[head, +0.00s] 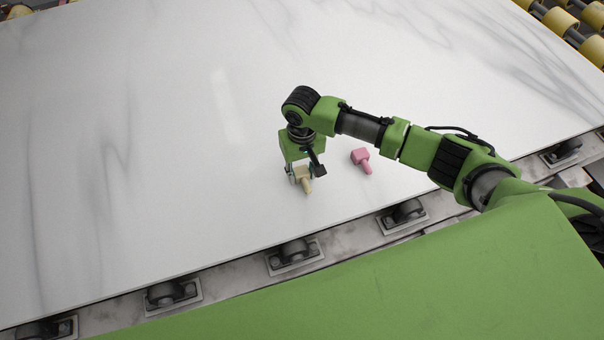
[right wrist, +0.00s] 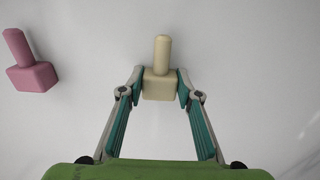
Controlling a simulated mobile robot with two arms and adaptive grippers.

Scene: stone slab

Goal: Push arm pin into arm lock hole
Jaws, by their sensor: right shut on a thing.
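A cream-coloured piece (head: 304,176) with a block base and a round peg lies on the white stone slab. It also shows in the right wrist view (right wrist: 161,84), its peg pointing away from my gripper. My right gripper (head: 302,174) has its two fingers on either side of the block base and is shut on it; its fingertips also show in the right wrist view (right wrist: 161,88). A pink piece (head: 361,160) of similar shape lies apart, to the right in the head view. It shows at the left in the right wrist view (right wrist: 32,68). No lock hole is visible. My left gripper is out of view.
The white marble slab (head: 150,130) is wide and mostly clear. Rollers on brackets (head: 293,252) line its near edge, and yellow rollers (head: 560,20) stand at the far right corner.

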